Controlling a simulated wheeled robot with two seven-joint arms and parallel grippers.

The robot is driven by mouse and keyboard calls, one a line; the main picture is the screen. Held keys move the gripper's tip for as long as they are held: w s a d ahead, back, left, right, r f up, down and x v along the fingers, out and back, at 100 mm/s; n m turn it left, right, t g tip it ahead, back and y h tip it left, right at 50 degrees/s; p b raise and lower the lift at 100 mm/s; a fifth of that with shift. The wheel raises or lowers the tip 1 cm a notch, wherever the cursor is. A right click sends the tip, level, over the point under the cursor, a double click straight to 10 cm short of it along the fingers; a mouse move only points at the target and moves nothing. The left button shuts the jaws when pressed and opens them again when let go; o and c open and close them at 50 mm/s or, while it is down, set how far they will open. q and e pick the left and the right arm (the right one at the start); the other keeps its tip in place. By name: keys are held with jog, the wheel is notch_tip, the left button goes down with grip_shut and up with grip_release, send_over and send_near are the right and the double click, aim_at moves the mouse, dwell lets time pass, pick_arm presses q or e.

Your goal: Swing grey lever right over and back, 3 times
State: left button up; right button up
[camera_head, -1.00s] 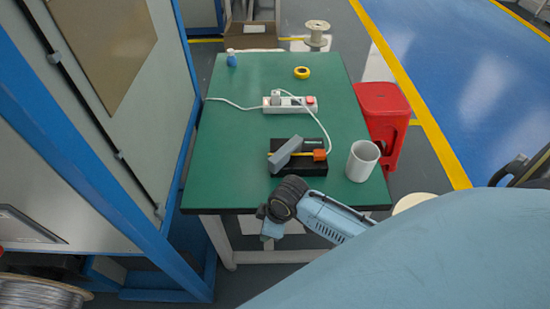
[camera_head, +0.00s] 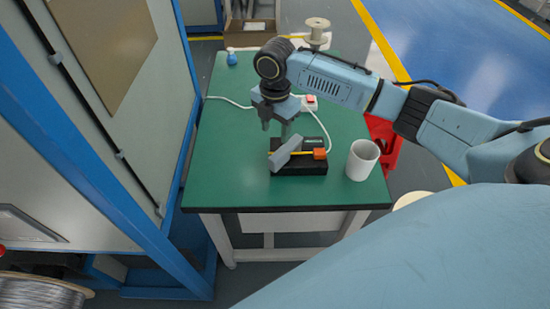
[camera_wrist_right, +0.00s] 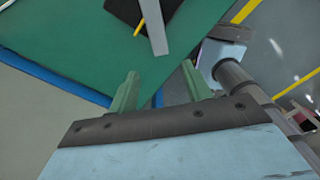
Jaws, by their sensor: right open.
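The grey lever (camera_head: 285,152) is a flat bar on a black base (camera_head: 312,169) with a yellow rod and an orange block (camera_head: 319,154). It leans with its upper end toward the right, over the base's left half. My right gripper (camera_head: 275,127) is open and empty, pointing down just behind and above the lever; I cannot tell whether it touches. In the right wrist view the open fingers (camera_wrist_right: 160,88) are apart from the lever (camera_wrist_right: 157,30), which shows at the top beside the yellow rod (camera_wrist_right: 142,20). My left gripper is out of view.
A white mug (camera_head: 362,163) stands right of the base on the green table (camera_head: 230,180). A white cable curves behind the base to a power strip (camera_head: 309,103), mostly hidden by my right arm. The table's left front is clear. A red stool (camera_head: 385,140) stands at the right.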

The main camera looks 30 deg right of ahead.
aim_at(275, 158)
notch_tip(275, 158, down, 13)
jog(key=shift+r+b, duration=0.2)
jog(key=shift+b, duration=0.45)
jog(key=shift+c, duration=0.4)
grip_shut()
